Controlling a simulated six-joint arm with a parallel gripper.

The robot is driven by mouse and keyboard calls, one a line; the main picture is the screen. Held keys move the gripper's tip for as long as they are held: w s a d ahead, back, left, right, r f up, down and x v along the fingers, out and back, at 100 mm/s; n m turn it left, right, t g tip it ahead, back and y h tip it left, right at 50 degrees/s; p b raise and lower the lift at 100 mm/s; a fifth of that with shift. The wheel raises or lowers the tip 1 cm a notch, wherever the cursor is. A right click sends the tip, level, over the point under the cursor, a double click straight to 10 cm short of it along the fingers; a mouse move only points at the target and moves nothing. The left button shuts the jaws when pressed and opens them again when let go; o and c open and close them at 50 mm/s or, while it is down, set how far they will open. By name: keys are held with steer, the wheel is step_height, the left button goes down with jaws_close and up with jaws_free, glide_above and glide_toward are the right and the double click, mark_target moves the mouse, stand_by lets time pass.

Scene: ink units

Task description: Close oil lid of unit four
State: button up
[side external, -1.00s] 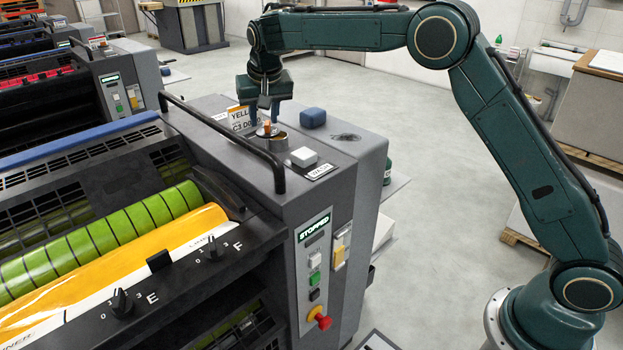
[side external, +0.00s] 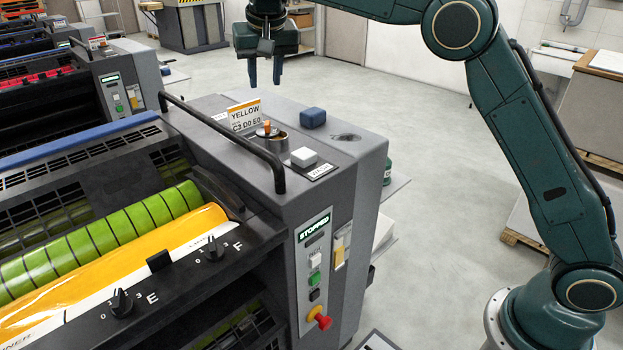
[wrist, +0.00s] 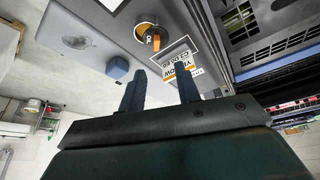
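The oil lid (side external: 267,131), a small disc with an orange knob, is at the oil cup (side external: 279,143) on top of the yellow unit's grey side housing. The lid also shows in the wrist view (wrist: 150,40), near the top centre. My gripper (side external: 265,82) is raised well above and behind the lid, its two fingers pointing down. It is open and empty. In the wrist view, the fingers (wrist: 160,72) stand apart with nothing between them.
A YELLOW sign card (side external: 244,114) stands just behind the lid. A black handrail (side external: 222,140) runs along the housing's left side. Air above the housing is clear.

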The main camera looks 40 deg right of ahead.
steer(key=shift+s+d+r+n, duration=1.4)
steer(key=shift+s+d+r, duration=0.75)
steer(key=shift+s, duration=0.45)
steer(key=s+n+y, duration=0.3)
steer(key=s+n, duration=0.1)
steer(key=s, duration=1.1)
steer(key=shift+a+r+n+t, duration=0.25)
steer(key=shift+n+t, duration=0.05)
steer(key=shift+s, duration=0.1)
